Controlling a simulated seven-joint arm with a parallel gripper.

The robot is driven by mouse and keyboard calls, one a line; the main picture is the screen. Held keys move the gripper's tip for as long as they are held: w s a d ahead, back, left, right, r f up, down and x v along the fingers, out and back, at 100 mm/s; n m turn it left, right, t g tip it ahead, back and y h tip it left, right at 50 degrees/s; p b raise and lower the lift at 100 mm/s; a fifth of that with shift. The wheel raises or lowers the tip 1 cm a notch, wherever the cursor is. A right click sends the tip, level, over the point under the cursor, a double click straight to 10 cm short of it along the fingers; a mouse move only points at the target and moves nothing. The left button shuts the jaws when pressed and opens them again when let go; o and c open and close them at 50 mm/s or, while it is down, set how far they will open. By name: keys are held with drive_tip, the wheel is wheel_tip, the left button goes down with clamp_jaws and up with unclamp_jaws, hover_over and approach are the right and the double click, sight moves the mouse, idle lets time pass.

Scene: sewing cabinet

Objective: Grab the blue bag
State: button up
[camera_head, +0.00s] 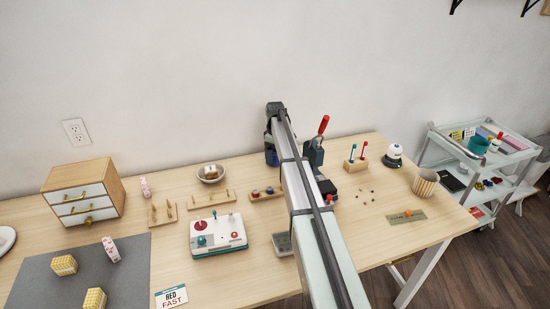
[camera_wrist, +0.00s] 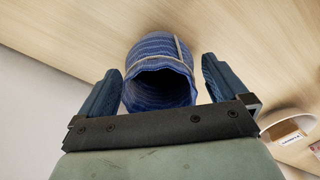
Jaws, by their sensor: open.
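The blue bag (camera_wrist: 150,48) shows in the wrist view as a striped blue cloth pouch with a thin pale cord around it and its dark mouth turned toward the camera. My gripper (camera_wrist: 160,66) is open, with one finger on each side of the bag. Narrow gaps show between the fingers and the cloth, so the bag is not clamped. In the head view my arm reaches to the back of the table near the wall, and the gripper end hides most of the bag there.
A bowl (camera_wrist: 290,128) with a labelled block in it stands close at right in the wrist view. In the head view, a red-handled tool (camera_head: 316,150) stands right of my arm. A pegged wooden block (camera_head: 267,194) and a white control box (camera_head: 218,236) lie left of it.

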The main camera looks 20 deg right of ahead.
drive_tip(key=c, duration=1)
drive_tip(key=shift+o, duration=0.2)
